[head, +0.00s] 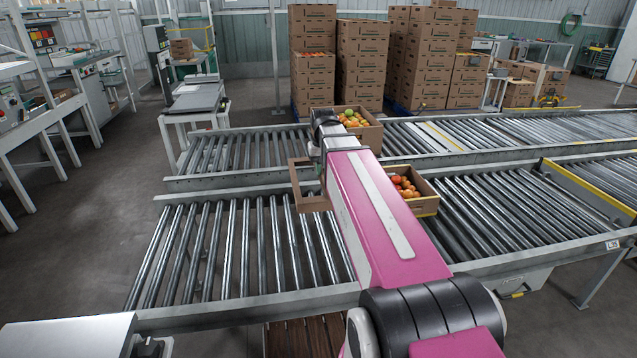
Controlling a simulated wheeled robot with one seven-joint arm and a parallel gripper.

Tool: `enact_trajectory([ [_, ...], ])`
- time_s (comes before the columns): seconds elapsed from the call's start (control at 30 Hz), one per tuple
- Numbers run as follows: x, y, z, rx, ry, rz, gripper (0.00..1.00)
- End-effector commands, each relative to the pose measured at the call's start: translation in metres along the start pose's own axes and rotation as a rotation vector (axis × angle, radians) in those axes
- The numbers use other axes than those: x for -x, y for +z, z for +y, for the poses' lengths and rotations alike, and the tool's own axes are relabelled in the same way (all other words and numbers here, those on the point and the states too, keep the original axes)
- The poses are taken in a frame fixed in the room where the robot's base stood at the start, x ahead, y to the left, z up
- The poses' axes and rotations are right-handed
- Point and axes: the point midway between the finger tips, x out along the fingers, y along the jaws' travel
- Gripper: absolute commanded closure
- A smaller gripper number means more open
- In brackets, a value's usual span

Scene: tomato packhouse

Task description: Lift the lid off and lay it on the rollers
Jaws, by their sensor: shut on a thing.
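The lid (296,185) is a brown cardboard frame with an open middle. It shows just left of my arm, over the near roller conveyor (210,240), apart from the open tomato box. I cannot tell whether it touches the rollers. My gripper (317,168) is at the lid's right side, mostly hidden by my pink arm, and shut on it. The open box (424,206) of red tomatoes stands on the near conveyor, right of my arm, its left part hidden by the arm.
Another open box (369,135) with mixed-colour tomatoes stands on the far conveyor (235,150). The near rollers left of my arm are bare. Yellow-edged side rails (590,188) lie at the right. Tall stacks of cartons (362,65) stand behind.

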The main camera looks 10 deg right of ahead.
Motion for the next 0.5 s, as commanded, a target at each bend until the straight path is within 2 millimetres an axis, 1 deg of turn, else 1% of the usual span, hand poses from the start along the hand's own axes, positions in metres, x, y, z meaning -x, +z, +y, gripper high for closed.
enact_trajectory([
  [0.03, -0.014, -0.017, 0.0, 0.0, 0.0, -0.003, 1.0],
  [0.2, -0.056, -0.051, 0.0, -0.001, 0.0, -0.003, 1.0],
  [0.33, -0.081, -0.067, 0.0, -0.002, 0.0, -0.003, 1.0],
  [0.4, -0.09, -0.073, 0.0, -0.002, 0.0, -0.002, 1.0],
  [0.5, -0.099, -0.077, 0.0, -0.002, 0.0, -0.001, 1.0],
])
